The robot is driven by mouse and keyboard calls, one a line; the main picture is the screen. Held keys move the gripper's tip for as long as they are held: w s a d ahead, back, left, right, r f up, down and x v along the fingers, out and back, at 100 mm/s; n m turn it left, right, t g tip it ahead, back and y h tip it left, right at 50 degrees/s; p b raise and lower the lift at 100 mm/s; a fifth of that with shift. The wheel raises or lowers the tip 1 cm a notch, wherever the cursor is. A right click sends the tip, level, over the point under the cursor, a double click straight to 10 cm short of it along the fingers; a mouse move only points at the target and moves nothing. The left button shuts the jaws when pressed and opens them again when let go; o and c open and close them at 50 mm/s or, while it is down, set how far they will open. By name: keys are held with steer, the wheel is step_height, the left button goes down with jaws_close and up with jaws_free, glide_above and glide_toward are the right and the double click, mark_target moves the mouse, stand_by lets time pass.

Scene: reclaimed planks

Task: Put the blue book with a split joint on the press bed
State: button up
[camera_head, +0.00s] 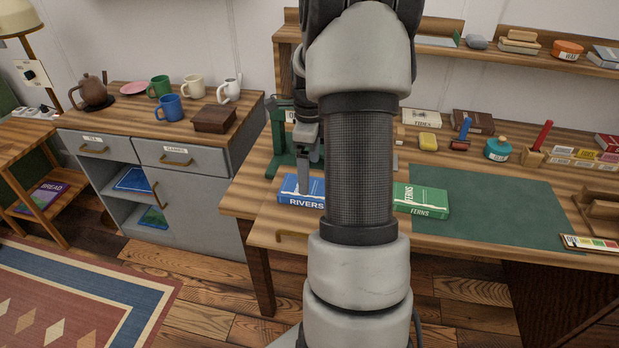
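A blue book (299,201) lettered RIVERS lies on the wooden workbench, left of the green mat. My arm hides its right part, and I cannot see a split joint from here. My gripper (309,180) points down over the book's back edge; I cannot tell whether its fingers touch the book or how far apart they are. A green press (280,153) stands just behind the book at the bench's left end. My gripper and arm cover part of it, and its bed is not clearly visible.
A green FERNS book (421,201) lies right of my arm, partly on the green cutting mat (510,205). Jars, tools and small boxes line the bench's back. A grey cabinet (205,205) with mugs on top stands left, with a blue book (134,180) on its shelf.

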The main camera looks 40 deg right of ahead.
step_height(320, 180, up, 6)
steer(key=shift+r+p, duration=0.2)
steer(key=shift+p, duration=0.25)
stand_by(0.9)
